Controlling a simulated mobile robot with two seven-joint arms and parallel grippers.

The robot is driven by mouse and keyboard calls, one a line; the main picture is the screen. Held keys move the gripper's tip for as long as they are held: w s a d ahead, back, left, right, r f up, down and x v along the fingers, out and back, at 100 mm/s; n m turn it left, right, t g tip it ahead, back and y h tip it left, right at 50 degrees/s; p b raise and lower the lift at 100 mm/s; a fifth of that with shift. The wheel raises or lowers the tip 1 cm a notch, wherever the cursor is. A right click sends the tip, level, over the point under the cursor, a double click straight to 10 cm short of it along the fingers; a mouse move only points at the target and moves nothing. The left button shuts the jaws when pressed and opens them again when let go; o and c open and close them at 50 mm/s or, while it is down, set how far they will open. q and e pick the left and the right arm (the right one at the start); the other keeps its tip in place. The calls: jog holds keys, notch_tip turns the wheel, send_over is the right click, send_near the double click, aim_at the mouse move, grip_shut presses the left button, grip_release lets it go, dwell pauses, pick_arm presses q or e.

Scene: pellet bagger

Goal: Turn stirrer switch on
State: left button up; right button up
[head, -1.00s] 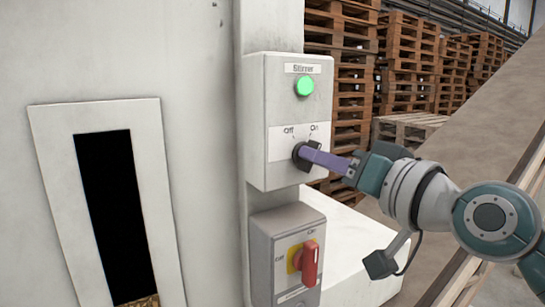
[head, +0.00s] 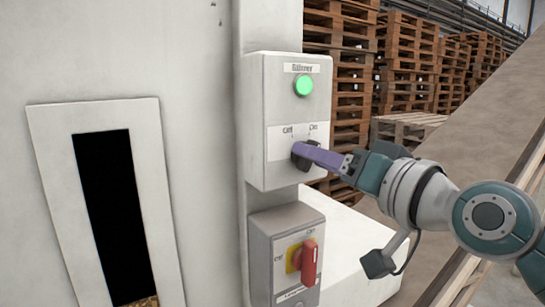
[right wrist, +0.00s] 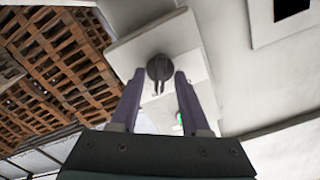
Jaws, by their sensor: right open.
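The stirrer switch is a black rotary knob (head: 301,162) on the upper light grey box (head: 254,120), below the "Off" and "On" marks. A lit green lamp (head: 303,85) sits above it under the "Stirrer" label. My right gripper (head: 297,149) is at the knob, its purple fingers covering part of it in the head view. In the right wrist view the knob (right wrist: 159,68) shows between the tips of my open right gripper (right wrist: 160,76), with a gap on each side. Its handle seems to point toward the "On" side. My left gripper is out of view.
A lower grey box with a red rotary handle (head: 309,263) on a yellow plate is close beneath. A white panel with a dark slot (head: 115,215) is at left. Wooden pallets (head: 405,65) stand behind. A sloping belt-like surface (head: 480,130) is at right.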

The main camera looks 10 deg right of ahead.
jog(key=b+v, duration=0.2)
jog(key=v, duration=0.8)
jog(key=shift+b, duration=0.4)
